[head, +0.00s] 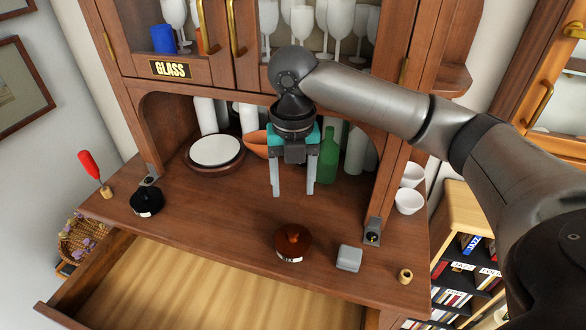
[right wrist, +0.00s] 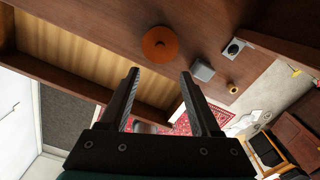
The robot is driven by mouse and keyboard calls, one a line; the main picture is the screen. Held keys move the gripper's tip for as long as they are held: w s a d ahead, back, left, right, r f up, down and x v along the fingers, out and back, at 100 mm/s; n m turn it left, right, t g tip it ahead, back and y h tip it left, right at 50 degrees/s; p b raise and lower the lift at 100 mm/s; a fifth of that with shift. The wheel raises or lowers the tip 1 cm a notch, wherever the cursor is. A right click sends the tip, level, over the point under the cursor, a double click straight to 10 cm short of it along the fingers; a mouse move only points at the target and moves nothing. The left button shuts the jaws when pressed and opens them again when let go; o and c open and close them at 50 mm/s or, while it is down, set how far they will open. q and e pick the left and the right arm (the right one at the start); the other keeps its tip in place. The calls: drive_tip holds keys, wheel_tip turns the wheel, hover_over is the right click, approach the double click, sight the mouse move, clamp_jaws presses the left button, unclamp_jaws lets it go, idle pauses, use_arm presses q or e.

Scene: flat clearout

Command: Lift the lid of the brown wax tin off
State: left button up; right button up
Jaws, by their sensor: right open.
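The brown wax tin (head: 293,243) is a low round tin with a small knob on top of its lid, standing near the front edge of the cabinet counter. It shows from above as an orange-brown disc in the right wrist view (right wrist: 160,45). The lid appears to be on it. My right gripper (head: 293,190) is open and empty, fingers pointing down, above the counter and behind the tin in the head view. In the right wrist view the tin lies just beyond my open fingertips (right wrist: 160,74). My left gripper is not in view.
A black tin (head: 147,201) stands at left, and a grey block (head: 348,258) and small wooden ring (head: 405,276) right of the brown tin. An open drawer (head: 180,290) juts out below. A green bottle (head: 328,155), an orange bowl (head: 256,144) and plates (head: 215,150) stand behind.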

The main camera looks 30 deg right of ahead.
sight(293, 230)
wheel_tip(293, 230, down, 12)
drive_tip(key=shift+f+b, duration=0.2)
drive_tip(key=shift+b, duration=0.55)
drive_tip(key=shift+f, duration=0.65)
clamp_jaws()
